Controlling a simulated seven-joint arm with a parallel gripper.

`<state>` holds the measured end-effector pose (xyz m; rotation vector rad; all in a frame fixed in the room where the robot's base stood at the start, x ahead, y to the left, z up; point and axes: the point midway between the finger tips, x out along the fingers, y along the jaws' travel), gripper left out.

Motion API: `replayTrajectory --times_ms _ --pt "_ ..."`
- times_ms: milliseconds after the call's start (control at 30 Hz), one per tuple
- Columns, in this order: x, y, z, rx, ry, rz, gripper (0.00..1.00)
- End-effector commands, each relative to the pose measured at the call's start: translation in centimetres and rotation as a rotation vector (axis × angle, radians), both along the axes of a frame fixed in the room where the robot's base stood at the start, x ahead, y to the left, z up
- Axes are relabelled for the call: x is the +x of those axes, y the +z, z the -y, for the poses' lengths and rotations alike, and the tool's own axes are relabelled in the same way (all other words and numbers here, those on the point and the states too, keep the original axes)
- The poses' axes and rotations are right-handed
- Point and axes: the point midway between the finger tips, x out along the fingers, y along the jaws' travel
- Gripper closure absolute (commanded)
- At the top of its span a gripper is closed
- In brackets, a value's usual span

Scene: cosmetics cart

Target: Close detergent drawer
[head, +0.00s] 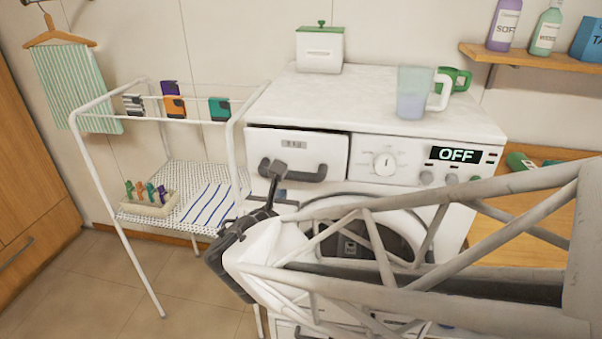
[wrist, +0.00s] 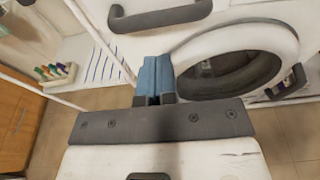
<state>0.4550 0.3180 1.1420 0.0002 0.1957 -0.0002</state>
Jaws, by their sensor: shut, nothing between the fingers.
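The detergent drawer (head: 312,148) is at the upper left of the white washing machine's front. Its front stands out from the body, with a dark gap along its top edge. A dark bar handle (head: 314,175) runs along its lower part. In the wrist view the handle (wrist: 160,17) is at the top, beyond the fingertips. My gripper (head: 279,170) is shut and empty, in front of the handle's left part in the head view. The blue-grey fingers (wrist: 153,66) are pressed together in the wrist view. Whether they touch the drawer I cannot tell.
The round washer door (wrist: 230,62) is just right of my fingers. A white drying rack (head: 150,119) stands close on the left. A translucent jug (head: 411,92), a green mug (head: 461,80) and a white canister (head: 319,50) stand on the worktop. The display reads OFF.

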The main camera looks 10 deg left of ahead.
Motion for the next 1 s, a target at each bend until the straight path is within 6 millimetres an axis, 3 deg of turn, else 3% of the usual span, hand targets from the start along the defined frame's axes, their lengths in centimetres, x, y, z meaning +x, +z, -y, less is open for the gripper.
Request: replayTrajectory --times_ms 600,1000 --pt "6.6 -1.3 0.1 0.001 -0.002 -0.001 1.0" --pt "8.0 -1.6 0.0 0.0 0.0 -0.001 1.0"
